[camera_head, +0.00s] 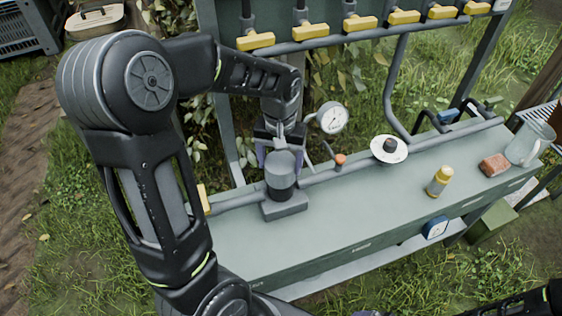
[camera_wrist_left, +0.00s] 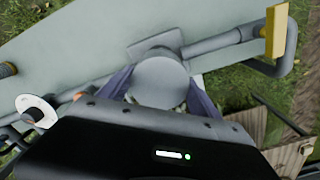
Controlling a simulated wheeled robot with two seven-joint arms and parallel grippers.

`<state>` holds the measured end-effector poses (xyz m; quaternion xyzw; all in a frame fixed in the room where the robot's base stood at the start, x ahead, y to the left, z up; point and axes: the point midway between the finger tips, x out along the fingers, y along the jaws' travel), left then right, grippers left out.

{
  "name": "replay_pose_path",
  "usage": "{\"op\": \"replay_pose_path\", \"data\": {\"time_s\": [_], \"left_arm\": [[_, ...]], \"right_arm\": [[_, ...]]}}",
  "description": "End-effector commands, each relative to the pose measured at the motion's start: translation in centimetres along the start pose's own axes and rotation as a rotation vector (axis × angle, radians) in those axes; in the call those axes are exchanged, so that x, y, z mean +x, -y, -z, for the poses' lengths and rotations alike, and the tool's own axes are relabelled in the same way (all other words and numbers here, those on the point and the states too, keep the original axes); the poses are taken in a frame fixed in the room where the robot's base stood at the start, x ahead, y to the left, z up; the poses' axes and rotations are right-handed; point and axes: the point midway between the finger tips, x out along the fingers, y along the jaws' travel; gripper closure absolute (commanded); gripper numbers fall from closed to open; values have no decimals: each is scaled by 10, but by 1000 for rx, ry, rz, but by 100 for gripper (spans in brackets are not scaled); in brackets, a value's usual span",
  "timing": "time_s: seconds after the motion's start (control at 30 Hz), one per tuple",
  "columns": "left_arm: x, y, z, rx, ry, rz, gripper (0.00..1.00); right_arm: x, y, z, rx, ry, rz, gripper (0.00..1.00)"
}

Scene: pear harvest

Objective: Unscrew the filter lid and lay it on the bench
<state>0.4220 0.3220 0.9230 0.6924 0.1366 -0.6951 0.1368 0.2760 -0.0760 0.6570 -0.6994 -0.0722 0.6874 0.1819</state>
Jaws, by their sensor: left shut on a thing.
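The filter lid (camera_head: 282,164) is a grey round cap on top of the dark filter housing (camera_head: 281,187), which stands upright on the bench (camera_head: 345,222). My left gripper (camera_head: 279,152) comes from behind and above and is shut on the lid. In the left wrist view the lid (camera_wrist_left: 160,80) is a plain grey disc with a purple-grey finger on each side. From these frames I cannot tell whether the lid is still threaded on. The right gripper is not in view; only a dark arm part shows at the lower right.
A pipe with a gauge (camera_head: 333,117) and an orange knob (camera_head: 340,159) runs along the back. A white disc (camera_head: 388,149), yellow bottle (camera_head: 439,181), brick (camera_head: 494,165) and clear jug (camera_head: 530,143) stand to the right. The bench's middle front is clear.

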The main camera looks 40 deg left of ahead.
Motion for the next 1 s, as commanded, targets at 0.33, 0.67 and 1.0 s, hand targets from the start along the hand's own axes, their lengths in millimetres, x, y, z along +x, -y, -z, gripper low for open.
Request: {"op": "replay_pose_path", "data": {"time_s": [0.33, 0.67, 1.0], "left_arm": [[-6, 5, 4, -6, -12, 4, 22], [-3, 2, 2, -2, -5, 2, 3], [-13, 1, 2, -2, -7, 0, 3]], "right_arm": [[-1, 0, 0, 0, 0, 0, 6], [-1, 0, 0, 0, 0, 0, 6], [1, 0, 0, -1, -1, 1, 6]]}}
